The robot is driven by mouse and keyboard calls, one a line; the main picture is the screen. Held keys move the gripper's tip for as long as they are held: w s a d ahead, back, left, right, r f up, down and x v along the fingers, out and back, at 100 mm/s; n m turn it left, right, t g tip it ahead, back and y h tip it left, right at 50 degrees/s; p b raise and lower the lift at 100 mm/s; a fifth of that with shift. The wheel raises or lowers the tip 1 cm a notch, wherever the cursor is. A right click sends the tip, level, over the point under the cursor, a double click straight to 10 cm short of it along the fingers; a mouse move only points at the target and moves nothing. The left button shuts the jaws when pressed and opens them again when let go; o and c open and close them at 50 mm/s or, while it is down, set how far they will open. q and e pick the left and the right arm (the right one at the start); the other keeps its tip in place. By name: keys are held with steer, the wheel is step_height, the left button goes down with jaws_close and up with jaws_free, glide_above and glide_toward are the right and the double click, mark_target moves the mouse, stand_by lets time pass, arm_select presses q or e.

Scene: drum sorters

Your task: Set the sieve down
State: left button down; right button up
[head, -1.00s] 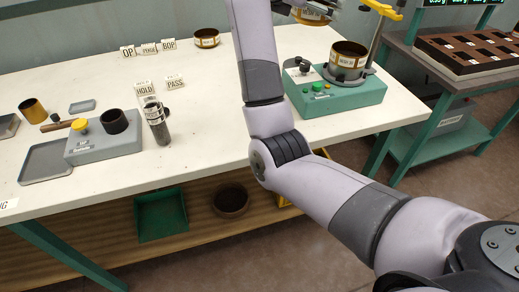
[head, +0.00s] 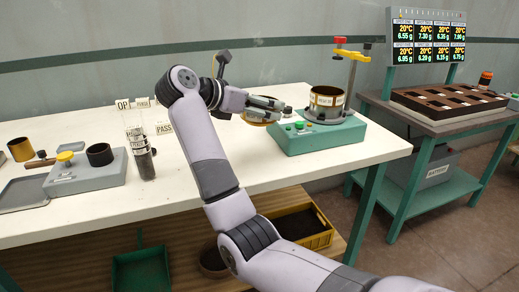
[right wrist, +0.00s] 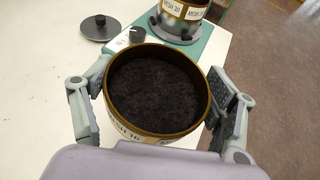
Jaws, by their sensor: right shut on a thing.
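My right gripper (head: 264,106) is shut on a round brass-rimmed sieve (head: 256,119), left of the green-based shaker (head: 320,134). In the right wrist view the gripper's fingers (right wrist: 160,98) clasp the sieve (right wrist: 143,137) from both sides. It is level and filled with dark grains, and its label is partly hidden. I cannot tell whether its bottom touches the white table (head: 226,157). A second brass sieve (head: 326,100) labelled MESH 30 stands on the shaker and also shows in the right wrist view (right wrist: 181,14). My left gripper is not in view.
A yellow-and-red clamp post (head: 352,65) rises behind the shaker. A dark round lid (right wrist: 99,27) lies on the table. At left are a glass cylinder (head: 142,155), a grey instrument (head: 85,175) and a tray (head: 23,193). Table front, right of my arm, is clear.

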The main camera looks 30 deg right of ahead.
step_height(320, 180, down, 11)
steer(key=shift+f+b, duration=0.1)
steer(key=shift+b, duration=0.45)
steer(key=o, duration=0.9)
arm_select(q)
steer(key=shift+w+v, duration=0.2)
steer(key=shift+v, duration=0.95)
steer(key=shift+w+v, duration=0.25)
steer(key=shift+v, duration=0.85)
arm_select(e)
steer(key=o, duration=0.5)
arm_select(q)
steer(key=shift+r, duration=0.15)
arm_select(e)
steer(key=shift+a, duration=0.15)
steer(key=shift+a+r, duration=0.3)
steer(key=v, duration=1)
steer(key=shift+s+a+p, duration=0.15)
steer(key=shift+a+p, duration=0.05)
steer(key=shift+p, duration=0.15)
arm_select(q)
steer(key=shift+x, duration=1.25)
arm_select(e)
steer(key=shift+s+a+r, duration=0.1)
steer(key=shift+a, duration=0.25)
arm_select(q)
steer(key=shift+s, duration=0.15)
